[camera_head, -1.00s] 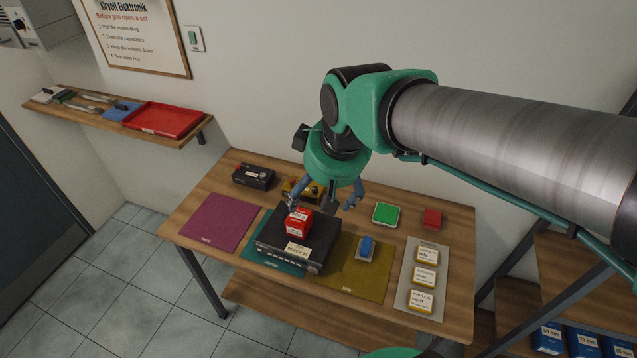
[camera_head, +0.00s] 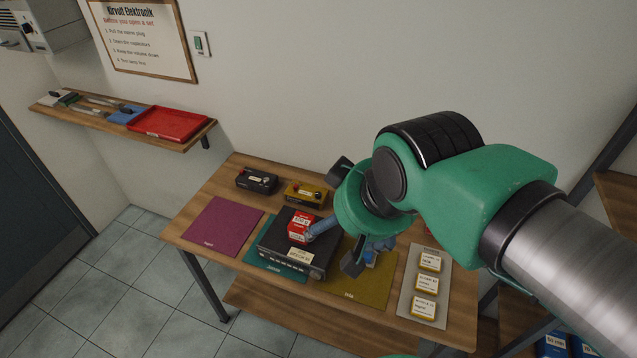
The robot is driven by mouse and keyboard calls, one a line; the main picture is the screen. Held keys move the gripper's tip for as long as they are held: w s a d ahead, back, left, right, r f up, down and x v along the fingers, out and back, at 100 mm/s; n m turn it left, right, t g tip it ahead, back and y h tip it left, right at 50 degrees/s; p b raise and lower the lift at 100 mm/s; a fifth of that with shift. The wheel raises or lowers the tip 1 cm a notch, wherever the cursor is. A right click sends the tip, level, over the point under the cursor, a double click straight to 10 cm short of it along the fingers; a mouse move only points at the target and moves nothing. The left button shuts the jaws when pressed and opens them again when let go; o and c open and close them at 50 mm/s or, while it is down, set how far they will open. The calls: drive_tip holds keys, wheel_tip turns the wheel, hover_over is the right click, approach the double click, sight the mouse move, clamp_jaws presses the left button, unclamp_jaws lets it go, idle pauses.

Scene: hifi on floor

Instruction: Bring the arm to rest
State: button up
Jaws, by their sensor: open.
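My gripper (camera_head: 345,243) is open, with its fingers spread over the right part of the workbench (camera_head: 190,232). One finger overlaps the lower right of a red box (camera_head: 299,223) in the picture; I cannot tell whether they touch. The red box sits on top of a black hifi unit (camera_head: 278,236), which rests across the teal mat (camera_head: 262,262). The other finger is near a blue item on the olive mat (camera_head: 372,288), which is mostly hidden behind my gripper. My arm reaches in from the right and hides the bench's back right.
A black device (camera_head: 257,180) and a yellow device (camera_head: 305,192) stand at the back. A purple mat (camera_head: 222,226) lies bare at the left. A grey mat (camera_head: 410,295) at the right holds several small labelled boxes. A wall shelf carries a red tray (camera_head: 166,123).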

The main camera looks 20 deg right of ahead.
wheel_tip(320, 180, down, 18)
drive_tip(key=b, duration=1.7)
drive_tip(key=shift+r+b, duration=0.2)
drive_tip(key=shift+b, duration=0.1)
drive_tip(key=o, duration=0.3)
drive_tip(key=shift+o, duration=0.2)
